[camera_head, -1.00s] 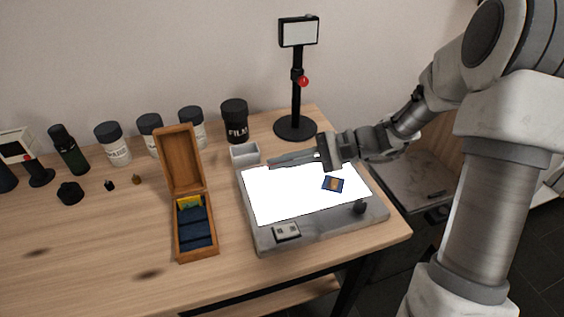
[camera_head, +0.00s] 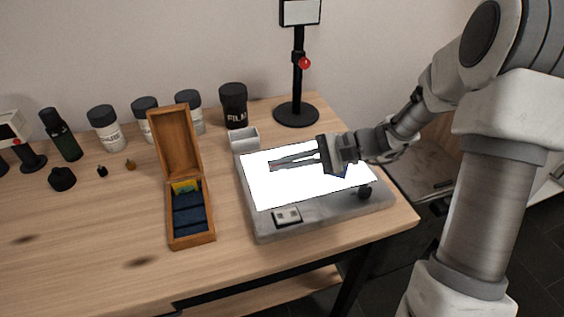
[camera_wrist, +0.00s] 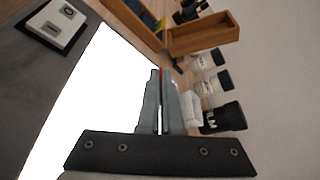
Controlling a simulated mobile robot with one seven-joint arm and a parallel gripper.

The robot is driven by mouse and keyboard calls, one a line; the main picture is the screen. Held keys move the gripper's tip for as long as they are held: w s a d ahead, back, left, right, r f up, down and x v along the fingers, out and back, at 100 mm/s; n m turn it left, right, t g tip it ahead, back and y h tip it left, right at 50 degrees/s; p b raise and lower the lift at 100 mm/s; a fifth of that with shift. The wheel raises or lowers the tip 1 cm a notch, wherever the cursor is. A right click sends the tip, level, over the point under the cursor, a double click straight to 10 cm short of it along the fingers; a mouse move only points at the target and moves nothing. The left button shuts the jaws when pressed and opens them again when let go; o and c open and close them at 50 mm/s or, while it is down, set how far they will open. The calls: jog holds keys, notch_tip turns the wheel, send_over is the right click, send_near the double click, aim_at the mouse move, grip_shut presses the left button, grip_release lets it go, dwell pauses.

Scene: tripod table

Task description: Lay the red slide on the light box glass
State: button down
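The light box (camera_head: 330,222) stands at the table's right side, its glass (camera_head: 270,190) glowing white; the glass also shows in the wrist view (camera_wrist: 75,110). My gripper (camera_head: 276,163) is over the back part of the glass, fingers pointing left. In the wrist view its fingers (camera_wrist: 161,78) are close together with a thin red edge, the red slide (camera_wrist: 161,72), between the tips. Most of the slide is hidden, and I cannot tell whether it touches the glass. A dark blue slide (camera_head: 342,175) on the glass is mostly hidden behind my gripper.
An open wooden slide box (camera_head: 190,235) stands left of the light box. A small grey tray (camera_head: 244,138), a black film canister (camera_head: 234,106) and a black stand (camera_head: 296,112) are behind it. Several bottles and jars line the back left. The front left table is clear.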

jog(key=c, duration=1)
grip_release()
jog(key=p+v, duration=0.4)
jog(key=v, duration=1.3)
jog(key=shift+d, duration=0.3)
